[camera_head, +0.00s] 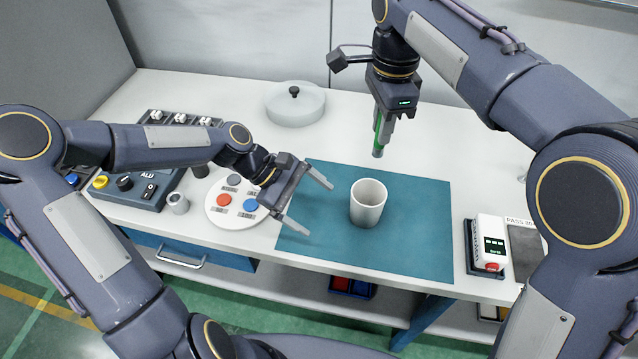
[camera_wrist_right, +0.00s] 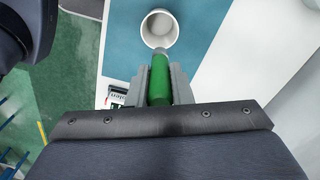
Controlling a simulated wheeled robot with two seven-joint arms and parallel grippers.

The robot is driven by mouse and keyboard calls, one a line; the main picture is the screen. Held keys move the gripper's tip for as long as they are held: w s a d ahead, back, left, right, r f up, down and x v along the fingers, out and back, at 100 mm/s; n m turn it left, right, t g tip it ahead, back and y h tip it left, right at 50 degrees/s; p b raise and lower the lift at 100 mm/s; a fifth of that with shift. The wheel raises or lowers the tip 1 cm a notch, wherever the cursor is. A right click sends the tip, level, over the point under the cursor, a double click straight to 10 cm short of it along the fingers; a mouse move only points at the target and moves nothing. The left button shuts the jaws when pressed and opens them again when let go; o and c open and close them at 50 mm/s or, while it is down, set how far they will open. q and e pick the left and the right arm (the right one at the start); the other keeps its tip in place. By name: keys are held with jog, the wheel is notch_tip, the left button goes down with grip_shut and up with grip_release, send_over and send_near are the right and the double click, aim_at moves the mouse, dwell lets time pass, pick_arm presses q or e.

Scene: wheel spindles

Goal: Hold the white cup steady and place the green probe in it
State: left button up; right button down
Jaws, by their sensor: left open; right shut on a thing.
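The white cup (camera_head: 368,203) stands upright and empty on the teal mat (camera_head: 420,255); it also shows in the right wrist view (camera_wrist_right: 160,28). My left gripper (camera_head: 306,207) is open at the mat's left part, its fingers pointing toward the cup but apart from it. My right gripper (camera_head: 381,135) is shut on the green probe (camera_wrist_right: 160,78) and holds it above the mat, behind the cup in the head view. The probe (camera_head: 378,140) points down, its grey tip below the fingers. Its upper part is hidden by the gripper.
A round white board (camera_head: 235,215) with coloured discs lies left of the mat. A lidded pot (camera_head: 295,105) is at the back. A white device (camera_head: 488,245) stands at the right.

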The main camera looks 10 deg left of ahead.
aim_at(367, 203)
pick_arm(q)
jog(key=w+n+h, duration=0.3)
jog(key=w+n, duration=0.1)
jog(key=shift+d+f+t, duration=0.1)
jog(key=shift+d+t, duration=0.25)
jog(key=shift+t, duration=0.05)
jog(key=shift+w+n+t+h, duration=0.3)
jog(key=shift+w+n+h, duration=0.1)
jog(key=shift+w+n, duration=0.15)
jog(key=x, duration=1.2)
jog(key=c, duration=1.1)
jog(key=shift+o, duration=0.2)
pick_arm(e)
notch_tip(367, 203, down, 13)
jog(key=shift+r, duration=0.1)
jog(key=c, duration=1.2)
grip_release()
